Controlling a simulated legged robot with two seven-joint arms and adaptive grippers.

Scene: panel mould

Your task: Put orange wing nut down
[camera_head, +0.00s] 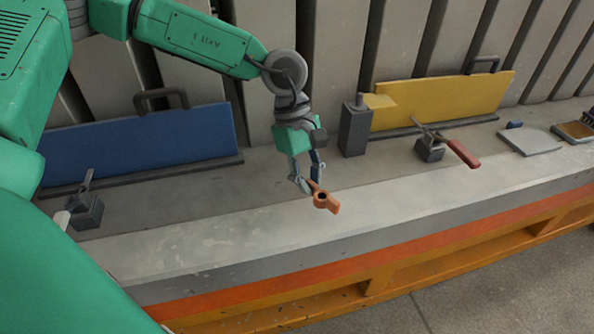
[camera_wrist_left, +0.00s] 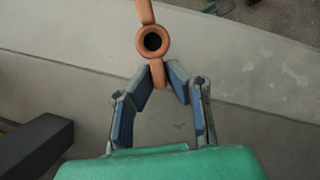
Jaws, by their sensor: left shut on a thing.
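The orange wing nut (camera_head: 323,200) has a round centre with a dark hole and two flat wings. My left gripper (camera_head: 308,182) is shut on one wing, and the other wing points away from it. In the left wrist view the wing nut (camera_wrist_left: 152,42) sticks out beyond the blue fingertips of my left gripper (camera_wrist_left: 160,80). In the head view the wing nut shows over the pale front strip of the bench; whether it touches the surface I cannot tell. My right gripper is not in view.
A blue panel (camera_head: 140,143) and a yellow panel (camera_head: 445,98) stand at the back. A dark block (camera_head: 354,130) stands right of my gripper. A clamp with a red handle (camera_head: 463,152) is farther right. The pale bench strip (camera_head: 220,228) is clear.

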